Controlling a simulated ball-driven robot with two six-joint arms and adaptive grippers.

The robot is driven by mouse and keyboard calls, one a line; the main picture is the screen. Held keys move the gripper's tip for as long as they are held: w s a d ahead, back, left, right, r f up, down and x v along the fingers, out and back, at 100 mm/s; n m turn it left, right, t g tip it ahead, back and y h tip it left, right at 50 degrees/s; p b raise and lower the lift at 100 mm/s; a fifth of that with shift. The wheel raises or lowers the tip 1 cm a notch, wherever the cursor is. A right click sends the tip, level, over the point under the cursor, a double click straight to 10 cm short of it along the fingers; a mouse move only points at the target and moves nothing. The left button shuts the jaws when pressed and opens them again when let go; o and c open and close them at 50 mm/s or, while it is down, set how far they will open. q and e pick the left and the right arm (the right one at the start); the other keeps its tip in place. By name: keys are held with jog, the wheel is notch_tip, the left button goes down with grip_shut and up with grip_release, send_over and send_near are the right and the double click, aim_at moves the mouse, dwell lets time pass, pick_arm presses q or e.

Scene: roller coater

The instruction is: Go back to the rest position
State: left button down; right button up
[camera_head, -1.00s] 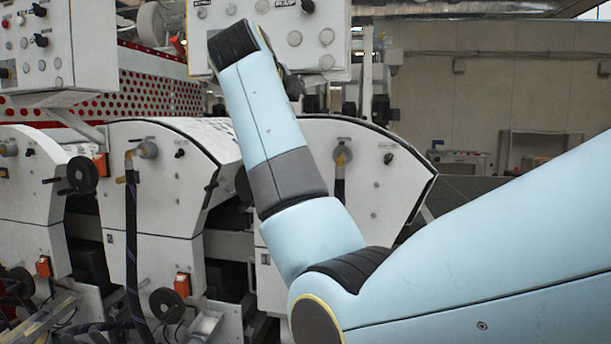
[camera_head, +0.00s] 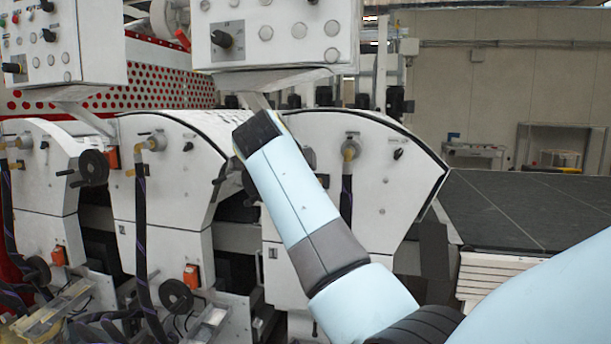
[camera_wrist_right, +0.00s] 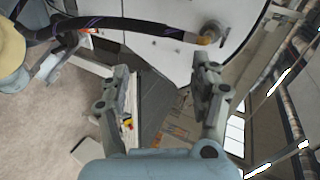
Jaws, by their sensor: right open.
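My right arm comes in from the lower right in the head view and reaches up and left across the front of the coater (camera_head: 165,205). Its gripper is hidden behind the dark wrist end there. In the right wrist view my right gripper (camera_wrist_right: 163,78) is open, with its two fingers wide apart and nothing between them. A white machine panel (camera_wrist_right: 160,50) lies beyond the fingertips. My left gripper is in neither view.
A control box (camera_head: 285,35) hangs above the wrist, and another control box (camera_head: 65,45) is at upper left. Dark hoses and handwheels (camera_head: 175,298) stick out from the white housings. A dark flat top (camera_head: 535,205) lies at right. Bare floor (camera_wrist_right: 60,120) shows in the wrist view.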

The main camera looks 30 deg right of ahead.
dwell(0.4)
jog(key=s+f+n+g+y+b, duration=0.1)
jog(key=s+f+n+g+b, duration=0.2)
jog(key=s+f, duration=1.05)
jog(key=s+f+n+g+y+b, duration=0.1)
jog(key=s+f+n+b, duration=0.3)
jog(key=f, duration=2)
jog(key=s+f+n+g+y+b, duration=0.2)
jog(key=s+f+b, duration=0.3)
jog(key=f, duration=1.4)
jog(key=s+a+f+n+y+b, duration=0.1)
jog(key=s+f+n+b, duration=0.1)
jog(key=s+f+n, duration=0.3)
jog(key=s+a+f+n+g+y+b, duration=0.1)
jog(key=s+f+n, duration=0.5)
jog(key=s+f, duration=0.8)
jog(key=s+a+f+n+y+b, duration=0.3)
jog(key=s+f+n, duration=0.3)
jog(key=s, duration=1.4)
jog(key=shift+a+f+g+b, duration=0.25)
jog(key=shift+f+b, duration=0.45)
jog(key=shift+f, duration=1.2)
